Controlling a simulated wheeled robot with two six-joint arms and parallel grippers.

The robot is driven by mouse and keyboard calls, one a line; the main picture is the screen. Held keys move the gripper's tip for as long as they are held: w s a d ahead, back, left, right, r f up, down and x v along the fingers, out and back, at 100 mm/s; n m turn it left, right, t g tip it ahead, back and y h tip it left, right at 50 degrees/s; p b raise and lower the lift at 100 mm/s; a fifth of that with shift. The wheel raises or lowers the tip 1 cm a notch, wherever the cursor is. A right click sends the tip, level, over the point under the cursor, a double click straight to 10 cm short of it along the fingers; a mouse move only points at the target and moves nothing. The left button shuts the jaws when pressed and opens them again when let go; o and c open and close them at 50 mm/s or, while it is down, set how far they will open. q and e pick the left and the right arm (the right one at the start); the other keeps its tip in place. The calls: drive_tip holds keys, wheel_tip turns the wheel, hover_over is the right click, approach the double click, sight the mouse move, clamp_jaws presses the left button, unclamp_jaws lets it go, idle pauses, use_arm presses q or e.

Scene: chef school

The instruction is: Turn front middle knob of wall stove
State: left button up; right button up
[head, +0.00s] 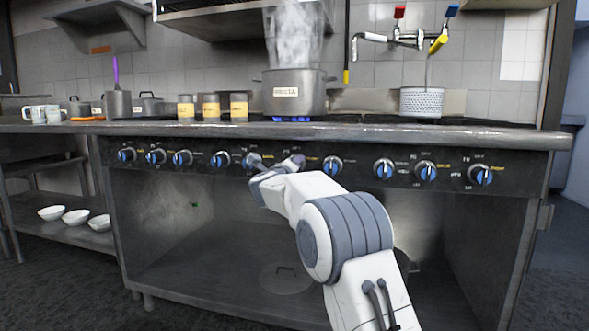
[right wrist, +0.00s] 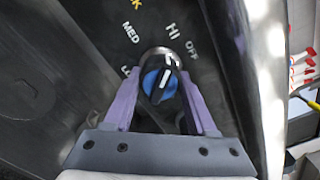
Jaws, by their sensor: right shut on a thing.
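The wall stove (head: 190,225) has a row of black knobs with blue faces along its front panel. My right gripper (head: 275,167) is at the middle of this row, its arm coming in from the lower right. In the right wrist view my right gripper (right wrist: 162,108) has its two lavender fingers on either side of one knob (right wrist: 160,84), shut on it. The white pointer on the knob's blue face points up, towards the HI marking. In the head view the gripper largely hides this knob. My left gripper is not in view.
A steaming pot (head: 294,92) stands over a blue flame (head: 291,119) behind the counter edge (head: 400,132). Neighbouring knobs (head: 220,159) and (head: 333,166) flank the gripper. A strainer basket (head: 421,102) stands at right. Open space lies below the panel.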

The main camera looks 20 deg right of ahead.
drive_tip(key=shift+a+f, duration=0.1)
drive_tip(key=shift+f, duration=0.05)
drive_tip(key=o, duration=1.4)
drive_tip(key=shift+c, duration=0.2)
drive_tip(key=p+v, duration=0.1)
drive_tip(key=v, duration=0.9)
drive_tip(key=shift+s, duration=0.2)
drive_tip(key=shift+a, duration=0.15)
